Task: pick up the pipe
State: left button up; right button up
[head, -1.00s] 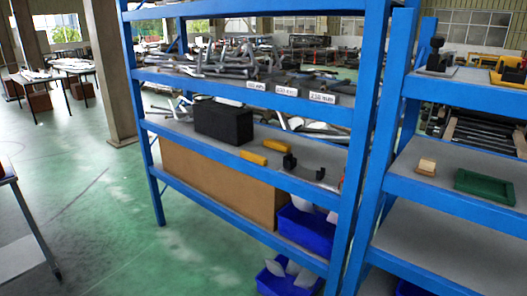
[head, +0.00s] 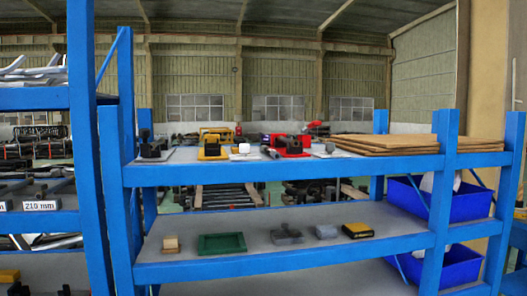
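Several grey metal pipes (head: 38,72) lie piled on the upper shelf of the blue rack at the far left edge of the head view, partly cut off by the frame. More long metal pieces (head: 50,242) show on a lower shelf there, below a "210 mm" label. I cannot tell which one is the task's pipe. Neither of my grippers is in view.
A blue rack (head: 290,265) fills the middle. Its top shelf holds clamp-like tools (head: 213,146) and brown boards (head: 385,143). Its middle shelf holds a green tray (head: 222,243) and small parts. Blue bins (head: 450,199) stand at the right.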

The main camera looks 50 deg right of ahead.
aim_at(295, 143)
jog(key=z, duration=1.75)
jog(key=i+l, duration=0.15)
jog(key=l, duration=0.25)
jog(key=i+l, duration=0.15)
jog(key=l, duration=0.25)
jog(key=i+l, duration=0.15)
jog(key=l, duration=0.25)
jog(key=i+l, duration=0.1)
jog(key=l, duration=0.3)
jog(key=i+l, duration=0.15)
jog(key=l, duration=0.25)
